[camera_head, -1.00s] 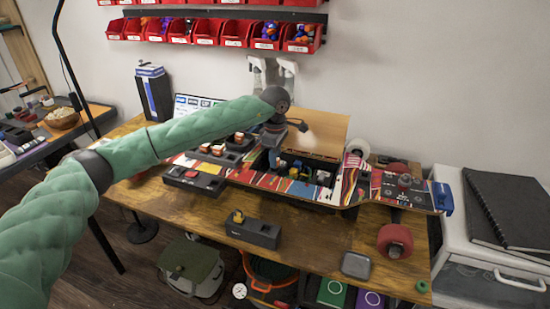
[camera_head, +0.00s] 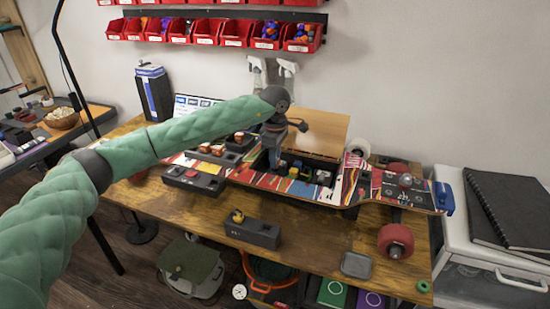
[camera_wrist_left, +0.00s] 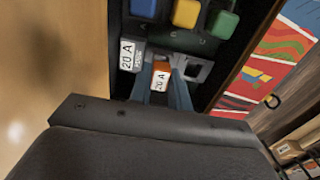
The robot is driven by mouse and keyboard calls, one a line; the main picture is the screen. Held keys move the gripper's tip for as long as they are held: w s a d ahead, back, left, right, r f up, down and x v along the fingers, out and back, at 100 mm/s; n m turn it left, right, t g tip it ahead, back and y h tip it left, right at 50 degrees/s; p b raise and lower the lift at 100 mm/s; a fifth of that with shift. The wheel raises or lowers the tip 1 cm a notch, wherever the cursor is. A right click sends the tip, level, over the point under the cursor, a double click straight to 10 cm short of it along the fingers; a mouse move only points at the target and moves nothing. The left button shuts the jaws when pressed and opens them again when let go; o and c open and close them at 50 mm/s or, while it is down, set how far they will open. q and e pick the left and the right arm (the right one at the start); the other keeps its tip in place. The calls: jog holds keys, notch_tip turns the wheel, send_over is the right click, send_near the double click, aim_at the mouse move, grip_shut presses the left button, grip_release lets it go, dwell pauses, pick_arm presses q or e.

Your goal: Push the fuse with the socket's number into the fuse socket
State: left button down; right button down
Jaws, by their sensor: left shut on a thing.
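My left gripper (camera_head: 273,162) reaches down into the open compartment of the colourful skateboard deck (camera_head: 345,188). In the left wrist view its two grey fingers (camera_wrist_left: 161,82) are shut on an orange fuse (camera_wrist_left: 161,73) with a white label reading 20 A. Beside it, to the left, a white 20 A label (camera_wrist_left: 127,54) marks the fuse socket (camera_wrist_left: 195,70), whose grey frame shows around the fingers. The fuse's lower end is hidden, so I cannot tell how deep it sits. My right gripper is not in view.
Blue, yellow and green blocks (camera_wrist_left: 186,13) line the compartment close to the fingers. The raised tan lid (camera_head: 318,132) stands behind. Black holders with fuses (camera_head: 205,150) lie left; a dark block (camera_head: 252,232) lies on the table in front.

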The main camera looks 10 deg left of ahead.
pick_arm(q)
jog(key=shift+f+b, duration=0.55)
jog(key=shift+b, duration=0.3)
dwell(1.1)
jog(key=shift+f+b, duration=0.35)
jog(key=shift+f, duration=0.15)
dwell(0.5)
jog(key=c, duration=0.9)
grip_release()
jog(key=shift+c, duration=0.2)
jog(key=shift+r, duration=1.55)
jog(key=shift+r+p, duration=0.85)
jog(key=shift+r, duration=2.15)
